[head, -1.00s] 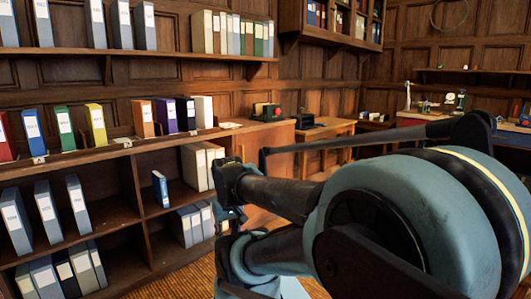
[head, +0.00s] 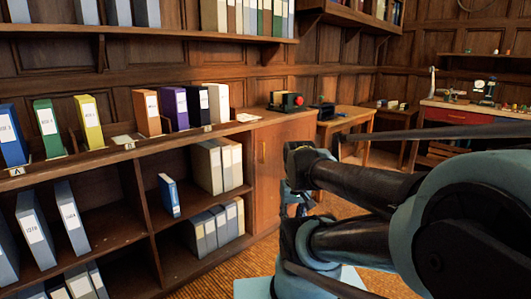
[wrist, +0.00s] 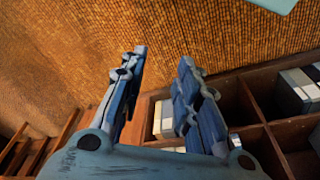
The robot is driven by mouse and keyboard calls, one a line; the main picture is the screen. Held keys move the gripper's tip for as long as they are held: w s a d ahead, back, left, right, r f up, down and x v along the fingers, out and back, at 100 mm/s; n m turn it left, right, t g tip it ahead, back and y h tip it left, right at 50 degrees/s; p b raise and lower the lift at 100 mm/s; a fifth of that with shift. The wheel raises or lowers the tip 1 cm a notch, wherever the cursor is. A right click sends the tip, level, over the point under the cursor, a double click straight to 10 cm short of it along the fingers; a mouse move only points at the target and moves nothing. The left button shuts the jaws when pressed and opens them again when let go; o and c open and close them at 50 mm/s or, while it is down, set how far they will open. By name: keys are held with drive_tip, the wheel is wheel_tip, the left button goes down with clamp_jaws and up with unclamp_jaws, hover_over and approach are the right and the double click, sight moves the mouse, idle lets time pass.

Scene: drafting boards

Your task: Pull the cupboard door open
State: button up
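The cupboard door (head: 269,185) is a wooden panel at the right end of the long shelf unit in the head view. It looks shut, with a small upright brass-coloured handle (head: 263,152) near its left edge. My arm hides the door's right part. My gripper (wrist: 162,55) shows in the wrist view with its two blue fingers spread and nothing between them. In the head view my arm links largely hide it, and I cannot tell its exact distance from the door. The handle does not show in the wrist view.
The open shelf unit (head: 138,187) left of the door holds several binders. A device with a red knob (head: 288,100) stands on top. A small wooden table (head: 346,120) is right of the cupboard. The woven floor (head: 236,262) before the unit looks clear.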

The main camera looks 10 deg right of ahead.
drive_tip(key=w+a+r+m+t+y, duration=0.25)
drive_tip(key=w+m, duration=0.25)
drive_tip(key=w, duration=0.6)
drive_tip(key=w+a+r+m+t+y, duration=0.1)
drive_tip(key=w+a+r+m+y, duration=0.2)
drive_tip(key=w, duration=0.8)
drive_tip(key=w+a+r+m+t+y, duration=0.1)
drive_tip(key=w+r+m+t+y, duration=0.15)
drive_tip(key=w+m, duration=0.65)
drive_tip(key=w+d+f+m+t, duration=0.1)
drive_tip(key=w+d+m+t, duration=0.15)
drive_tip(key=w, duration=0.55)
drive_tip(key=w+d+f+m+t, duration=0.2)
drive_tip(key=w+d+m, duration=0.1)
drive_tip(key=w, duration=0.6)
drive_tip(key=w+d+f+m+t, duration=0.4)
drive_tip(key=w+d+f+m, duration=0.3)
drive_tip(key=w+d+m, duration=0.15)
drive_tip(key=x, duration=1.6)
drive_tip(key=shift+w+a+f, duration=0.15)
drive_tip(key=shift+f, duration=0.2)
